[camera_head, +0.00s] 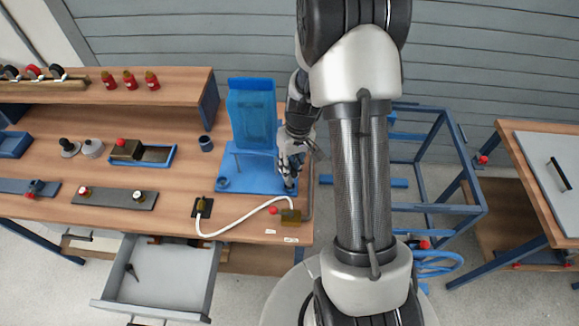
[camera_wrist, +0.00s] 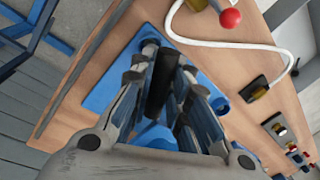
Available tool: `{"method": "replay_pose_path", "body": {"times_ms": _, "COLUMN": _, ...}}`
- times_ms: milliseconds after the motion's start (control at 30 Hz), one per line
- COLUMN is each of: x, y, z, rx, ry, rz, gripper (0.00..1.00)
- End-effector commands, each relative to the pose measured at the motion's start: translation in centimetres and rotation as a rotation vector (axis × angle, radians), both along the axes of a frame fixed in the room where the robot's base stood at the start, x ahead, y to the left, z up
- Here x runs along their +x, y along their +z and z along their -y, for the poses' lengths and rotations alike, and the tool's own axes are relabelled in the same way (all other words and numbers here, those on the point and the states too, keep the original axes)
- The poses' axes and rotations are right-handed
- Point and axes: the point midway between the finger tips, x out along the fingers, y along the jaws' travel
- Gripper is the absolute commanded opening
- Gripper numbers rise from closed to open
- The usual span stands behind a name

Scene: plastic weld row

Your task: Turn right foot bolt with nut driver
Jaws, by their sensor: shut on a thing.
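A blue stand (camera_head: 252,115) with a blue base plate (camera_head: 240,183) is on the wooden bench. My gripper (camera_head: 290,168) is over the right end of the plate, pointing down. In the wrist view its fingers (camera_wrist: 165,80) are closed around a black cylindrical handle, the nut driver (camera_wrist: 161,85). The plate (camera_wrist: 104,92) shows beneath the fingers. The driver's tip and the right foot bolt are hidden, so I cannot tell whether they touch. A round blue foot part (camera_head: 222,183) is at the plate's left end.
A white hose (camera_head: 240,224) curves in front of the plate to a brass block with a red knob (camera_head: 291,214). A small dark cup (camera_head: 206,143) stands left of the stand. An open grey drawer (camera_head: 160,275) juts out below the bench. A blue frame (camera_head: 440,160) stands right.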

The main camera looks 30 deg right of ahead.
Motion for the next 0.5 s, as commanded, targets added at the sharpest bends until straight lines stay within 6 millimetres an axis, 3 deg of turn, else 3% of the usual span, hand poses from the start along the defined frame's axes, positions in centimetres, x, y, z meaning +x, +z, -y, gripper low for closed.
{"method": "replay_pose_path", "body": {"times_ms": 500, "x": 0.01, "y": -0.90, "z": 0.00, "rx": 0.000, "ry": 0.000, "rz": 0.000, "gripper": 0.00}}
